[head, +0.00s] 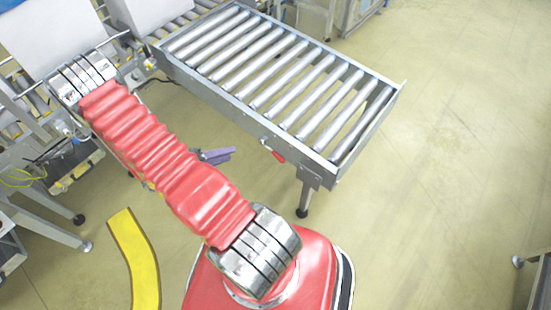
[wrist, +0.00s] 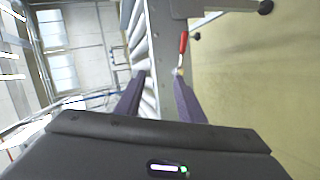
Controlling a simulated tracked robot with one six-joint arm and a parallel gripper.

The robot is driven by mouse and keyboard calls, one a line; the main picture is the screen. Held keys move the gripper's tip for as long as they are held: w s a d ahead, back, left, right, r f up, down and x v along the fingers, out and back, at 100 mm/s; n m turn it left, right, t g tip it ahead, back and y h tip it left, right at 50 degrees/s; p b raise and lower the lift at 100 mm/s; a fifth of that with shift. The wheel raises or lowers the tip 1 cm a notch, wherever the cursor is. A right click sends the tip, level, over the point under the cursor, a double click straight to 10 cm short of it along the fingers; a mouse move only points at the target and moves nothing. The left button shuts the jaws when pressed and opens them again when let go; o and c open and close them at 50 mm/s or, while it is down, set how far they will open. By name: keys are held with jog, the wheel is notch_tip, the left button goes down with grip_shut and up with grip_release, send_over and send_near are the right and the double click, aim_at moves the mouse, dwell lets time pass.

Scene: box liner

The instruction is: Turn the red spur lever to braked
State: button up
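The red spur lever (head: 279,157) sits on the near side rail of the roller spur (head: 228,98), close to its right end. In the wrist view the lever (wrist: 183,43) shows as a red handle on a pale metal stem, just beyond my right fingertip. My gripper (head: 217,156) has purple fingers and is left of the lever in the head view, apart from it. In the wrist view my gripper (wrist: 160,76) is open, with a clear gap and nothing held. The lever's pivot is partly hidden by the right finger.
A spur leg (head: 303,196) stands on the floor just right of the lever. A yellow floor strip (head: 137,258) lies at lower left. Machine frames and white panels crowd the left.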

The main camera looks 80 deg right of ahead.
jog(key=h, duration=0.2)
send_near(277, 158)
jog(key=v, duration=0.5)
jog(key=shift+s+d+r, duration=0.1)
jog(key=shift+d, duration=0.05)
jog(key=shift+s+d, duration=0.1)
jog(key=shift+f+x, duration=0.15)
jog(key=shift+x, duration=3.25)
jog(key=shift+f+x, duration=0.1)
jog(key=shift+x, duration=3.25)
jog(key=shift+c, duration=0.4)
grip_shut()
